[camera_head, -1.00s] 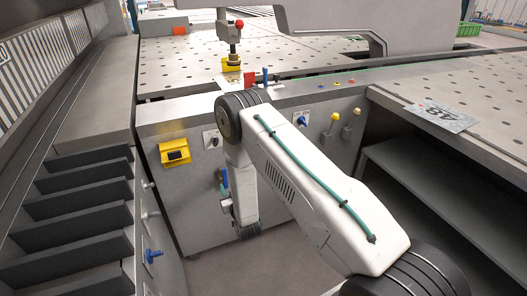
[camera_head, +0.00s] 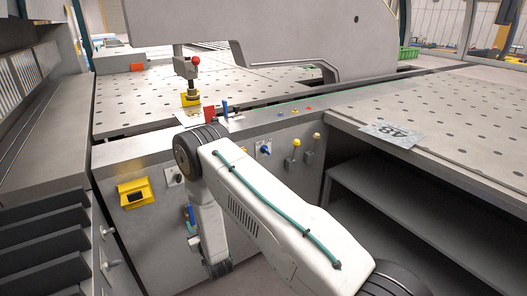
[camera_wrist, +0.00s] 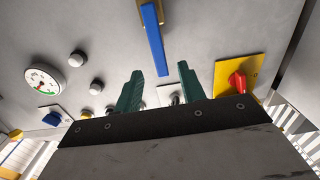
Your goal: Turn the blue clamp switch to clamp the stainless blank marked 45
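A blue knob on a white plate (camera_head: 265,148) sits on the machine's front panel in the head view. A blue upright piece (camera_head: 224,108) stands beside a red block on the ledge. I cannot tell which is the clamp switch. A grey sheet blank (camera_head: 393,135) lies on the right table; its number looks like 48. My gripper (camera_wrist: 160,70) is open and empty in the wrist view, its teal fingers pointing at the panel. A long blue lever (camera_wrist: 153,40) shows just beyond the fingertips. A smaller blue switch (camera_wrist: 52,118) is at the left. My gripper's fingers are not clear in the head view.
A red-topped post (camera_head: 195,62) stands over a yellow block on the perforated table. A yellow box (camera_head: 135,192) projects from the panel. The wrist view shows a gauge (camera_wrist: 45,78) and a red knob (camera_wrist: 238,82) on a yellow plate. Open shelves lie under the right table.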

